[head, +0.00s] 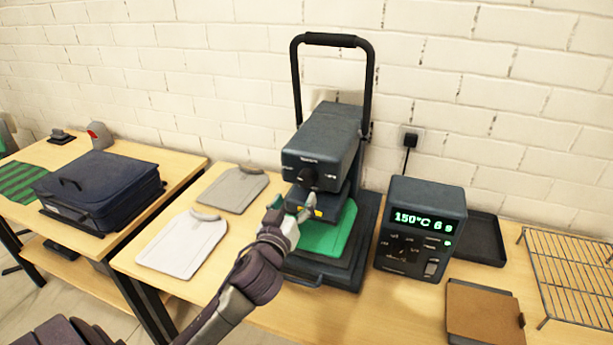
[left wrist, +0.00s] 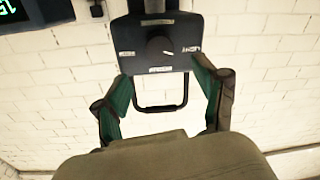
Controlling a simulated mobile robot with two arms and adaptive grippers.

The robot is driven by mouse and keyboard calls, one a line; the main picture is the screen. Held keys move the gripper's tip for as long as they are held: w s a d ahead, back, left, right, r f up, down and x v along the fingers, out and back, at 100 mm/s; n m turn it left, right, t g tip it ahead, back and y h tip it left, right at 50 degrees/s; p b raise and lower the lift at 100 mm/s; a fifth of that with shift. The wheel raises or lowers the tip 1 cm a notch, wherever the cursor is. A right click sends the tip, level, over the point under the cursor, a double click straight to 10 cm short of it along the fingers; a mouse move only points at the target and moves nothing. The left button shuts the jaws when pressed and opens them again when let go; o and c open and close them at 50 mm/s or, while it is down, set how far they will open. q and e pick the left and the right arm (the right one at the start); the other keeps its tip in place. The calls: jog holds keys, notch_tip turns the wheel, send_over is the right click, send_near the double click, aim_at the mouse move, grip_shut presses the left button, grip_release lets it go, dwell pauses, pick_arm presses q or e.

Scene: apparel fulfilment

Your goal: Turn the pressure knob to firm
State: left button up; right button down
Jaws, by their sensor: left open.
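The heat press (head: 325,145) stands on the wooden table with its handle raised. Its round dark pressure knob (head: 307,177) is on the front of the head. In the left wrist view the knob (left wrist: 157,47) is on a dark panel with small white labels around it, too small to read surely. A light pointer mark on it points to the picture's right and slightly down. My left gripper (head: 291,207) is open and empty, just below and in front of the knob. In the left wrist view its two fingers (left wrist: 163,78) are spread, apart from the knob.
A green garment (head: 323,236) lies on the press's lower plate. A control box (head: 420,228) showing 150°C stands to the right, by a black tray (head: 482,240) and a wire rack (head: 575,275). Light garments (head: 183,245) lie to the left.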

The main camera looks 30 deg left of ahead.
aim_at(305, 181)
pick_arm(q)
jog(key=p+x, duration=0.1)
jog(key=x, duration=0.6)
jog(key=shift+w+p, duration=0.25)
jog(key=shift+p, duration=0.1)
jog(key=shift+w+a+f, duration=0.1)
jog(key=shift+w+a, duration=0.1)
jog(key=shift+w, duration=0.2)
jog(key=c, duration=1.1)
jog(key=shift+c, duration=0.2)
